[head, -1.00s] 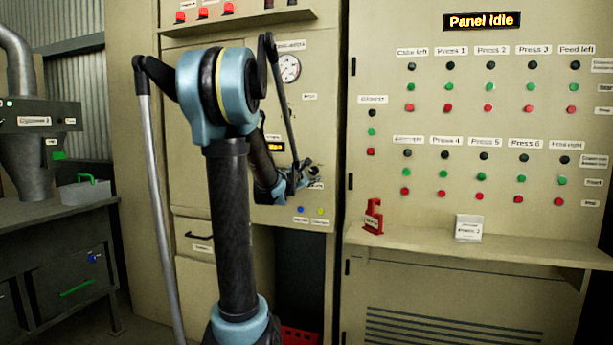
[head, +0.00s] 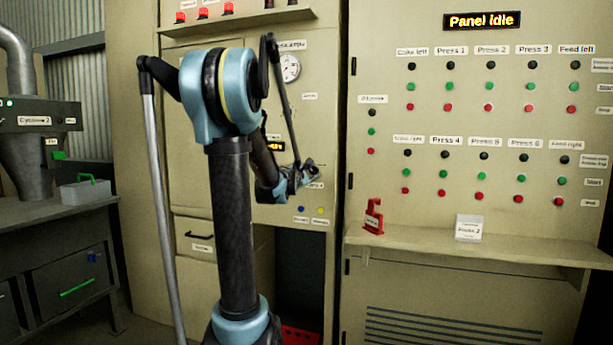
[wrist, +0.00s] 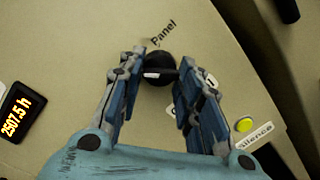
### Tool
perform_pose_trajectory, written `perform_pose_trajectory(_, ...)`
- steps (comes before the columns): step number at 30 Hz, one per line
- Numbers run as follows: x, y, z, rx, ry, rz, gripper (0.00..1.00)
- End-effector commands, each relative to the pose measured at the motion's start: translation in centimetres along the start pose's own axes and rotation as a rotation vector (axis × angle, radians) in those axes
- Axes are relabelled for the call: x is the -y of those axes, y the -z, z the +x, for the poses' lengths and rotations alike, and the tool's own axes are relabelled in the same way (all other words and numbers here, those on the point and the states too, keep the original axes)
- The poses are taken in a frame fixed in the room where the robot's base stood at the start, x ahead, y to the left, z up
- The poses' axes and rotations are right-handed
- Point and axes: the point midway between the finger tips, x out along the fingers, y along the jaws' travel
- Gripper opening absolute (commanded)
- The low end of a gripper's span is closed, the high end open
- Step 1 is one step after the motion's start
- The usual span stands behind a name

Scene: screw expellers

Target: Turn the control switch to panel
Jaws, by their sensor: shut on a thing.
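The control switch (wrist: 159,66) is a black round knob with a bar handle and a white mark, on the beige cabinet face in the wrist view. The label "Panel" (wrist: 163,33) is printed just above it. My gripper (wrist: 160,72) has its two blue-grey fingers on either side of the knob, shut on its handle. The white mark lies toward the left finger. Other labels around the switch are partly hidden behind the fingers. In the head view my gripper (head: 306,174) is at the cabinet front and covers the switch.
A yellow button (wrist: 244,124) with a "Silence" label and an orange hour display (wrist: 17,113) flank the gripper. Right of the cabinet is a button panel with a "Panel Idle" display (head: 482,21) above a shelf (head: 520,247). A red object (head: 373,216) stands on that shelf.

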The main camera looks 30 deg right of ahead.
Motion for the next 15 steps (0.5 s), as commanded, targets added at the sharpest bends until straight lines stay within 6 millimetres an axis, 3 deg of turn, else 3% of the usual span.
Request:
perform_pose_trajectory(8,-0.21,-0.10,0.44,-0.011,0.013,0.125,0.08)
perform_pose_trajectory(15,-0.26,-0.16,0.43,-0.026,0.036,0.334,0.08)
